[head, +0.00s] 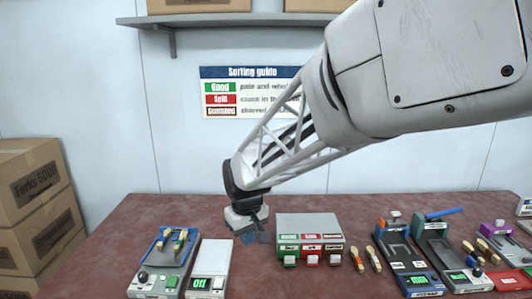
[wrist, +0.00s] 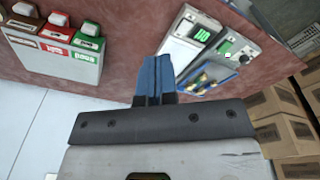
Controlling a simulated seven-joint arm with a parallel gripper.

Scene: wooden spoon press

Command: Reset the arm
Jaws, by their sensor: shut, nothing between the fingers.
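My gripper (head: 248,236) hangs over the reddish-brown table in the head view, between a white device and a grey box with coloured buttons. In the wrist view, the blue fingers of my gripper (wrist: 152,68) are together with nothing between them. The arm reaches in from the upper right of the head view. The gripper looks to be above the table and apart from the things around it.
The button box (head: 310,228) is just right of my gripper; the white device (head: 209,268) and a blue tray with spoons (head: 174,246) are left. Loose spoons (head: 365,259) and several machines (head: 404,258) are further right. Cardboard boxes (head: 35,205) stand far left. A shelf (head: 230,19) is above.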

